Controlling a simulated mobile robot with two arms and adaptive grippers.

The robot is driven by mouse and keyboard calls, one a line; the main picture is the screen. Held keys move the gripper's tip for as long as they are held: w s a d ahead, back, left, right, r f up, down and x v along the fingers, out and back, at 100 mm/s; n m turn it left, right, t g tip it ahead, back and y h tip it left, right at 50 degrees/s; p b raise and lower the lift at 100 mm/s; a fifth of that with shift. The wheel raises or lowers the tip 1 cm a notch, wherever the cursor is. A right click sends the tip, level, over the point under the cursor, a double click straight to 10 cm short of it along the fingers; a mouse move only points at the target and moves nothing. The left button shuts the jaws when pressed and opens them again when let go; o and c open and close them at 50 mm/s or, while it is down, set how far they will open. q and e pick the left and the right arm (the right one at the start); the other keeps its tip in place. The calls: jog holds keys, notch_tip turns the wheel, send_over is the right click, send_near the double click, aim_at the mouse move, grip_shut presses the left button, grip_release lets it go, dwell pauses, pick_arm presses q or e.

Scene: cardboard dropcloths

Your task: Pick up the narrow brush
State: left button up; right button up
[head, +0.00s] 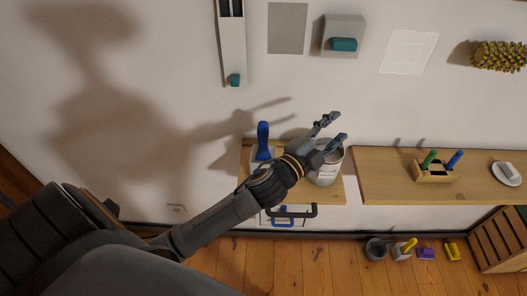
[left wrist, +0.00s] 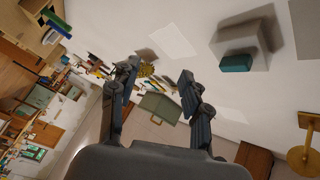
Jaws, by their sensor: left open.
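My left gripper (head: 333,128) is open and empty, raised in front of the wall above a pale bucket (head: 328,172). Its two spread fingers also show in the left wrist view (left wrist: 158,88). A small wooden holder (head: 434,174) stands on the right shelf with a green handle (head: 429,159) and a blue handle (head: 454,159) upright in it, well right of the gripper. A larger blue-handled tool (head: 263,140) stands on the left shelf, left of the gripper. I cannot tell which handle belongs to the narrow brush; no bristles show clearly. My right gripper is out of view.
The right shelf (head: 390,186) has bare room left of the holder; a white dish (head: 507,174) is at its right. A grey wall box (head: 343,28) with a teal piece is above. A dark bucket (head: 376,249) and a wooden crate (head: 497,243) stand on the floor.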

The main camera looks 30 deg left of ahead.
pick_arm(q)
jog(key=d+r+m+g+h, duration=0.1)
jog(key=d+r+m+h, duration=0.6)
jog(key=r+m+h, duration=0.3)
jog(key=s+d+m+g+h, duration=0.2)
jog(key=d+m+g+h, duration=0.15)
jog(key=m, duration=0.35)
jog(key=m+g+y+p, duration=0.1)
jog(key=m+g+y, duration=1.3)
jog(key=m+y, duration=0.35)
send_over(262, 122)
notch_tip(262, 122, down, 5)
jog(key=shift+s+r, duration=0.1)
notch_tip(262, 122, down, 8)
jog(key=shift+p, duration=1)
jog(key=shift+d+f+p, duration=0.1)
jog(key=shift+f+p, duration=0.25)
jog(key=shift+f, duration=0.1)
notch_tip(262, 122, down, 4)
jog(key=shift+d+f+p, duration=0.1)
jog(key=shift+f+p, duration=0.05)
jog(key=shift+p, duration=1)
jog(key=shift+f, duration=0.2)
grip_shut()
